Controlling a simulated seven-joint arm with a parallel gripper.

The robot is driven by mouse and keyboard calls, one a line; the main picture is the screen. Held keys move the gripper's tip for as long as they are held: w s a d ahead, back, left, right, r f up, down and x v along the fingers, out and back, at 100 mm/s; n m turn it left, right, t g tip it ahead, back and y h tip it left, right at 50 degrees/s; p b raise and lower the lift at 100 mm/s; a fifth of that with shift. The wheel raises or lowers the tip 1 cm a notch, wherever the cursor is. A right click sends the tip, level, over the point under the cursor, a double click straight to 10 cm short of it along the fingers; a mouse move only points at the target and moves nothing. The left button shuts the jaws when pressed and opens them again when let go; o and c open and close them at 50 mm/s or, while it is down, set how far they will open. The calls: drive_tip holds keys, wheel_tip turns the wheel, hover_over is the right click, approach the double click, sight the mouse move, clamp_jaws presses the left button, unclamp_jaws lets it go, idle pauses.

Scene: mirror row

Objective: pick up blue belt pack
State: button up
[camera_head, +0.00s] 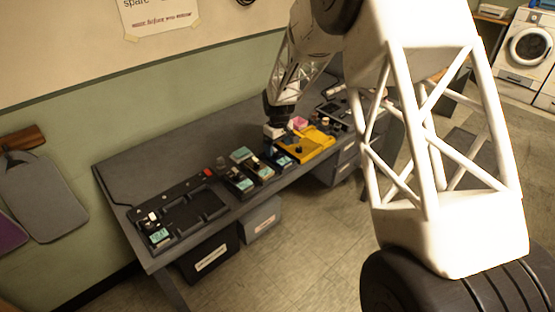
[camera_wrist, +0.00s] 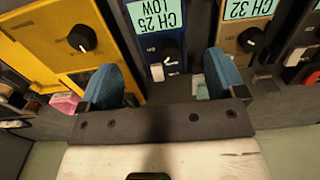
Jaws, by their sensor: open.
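The blue belt pack (camera_wrist: 150,52) is in the wrist view, with a mint label reading CH 25 LOW, a black knob and a white switch. In the head view (camera_head: 284,161) it sits on the desk beside the yellow unit, partly hidden by my gripper. My gripper (camera_wrist: 167,78) is open, with one blue fingertip to each side of the pack's near end in the wrist view. Nothing is held. I cannot tell how far the fingertips are above the desk. In the head view my gripper (camera_head: 274,133) is at the pack's wall-side end.
The yellow unit (camera_wrist: 40,40) stands close on one side, a tan CH 32 pack (camera_wrist: 232,45) on the other, and another dark pack (camera_wrist: 292,35) beyond. A pink item (camera_wrist: 65,102) is near the yellow unit. A black tray (camera_head: 190,212) is at the desk's left end.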

sight(277, 153)
drive_tip(key=shift+f, duration=0.1)
drive_tip(key=shift+a+f, duration=0.2)
drive_tip(key=shift+f, duration=2.3)
drive_tip(key=c, duration=1.1)
drive_tip(key=shift+r, duration=0.15)
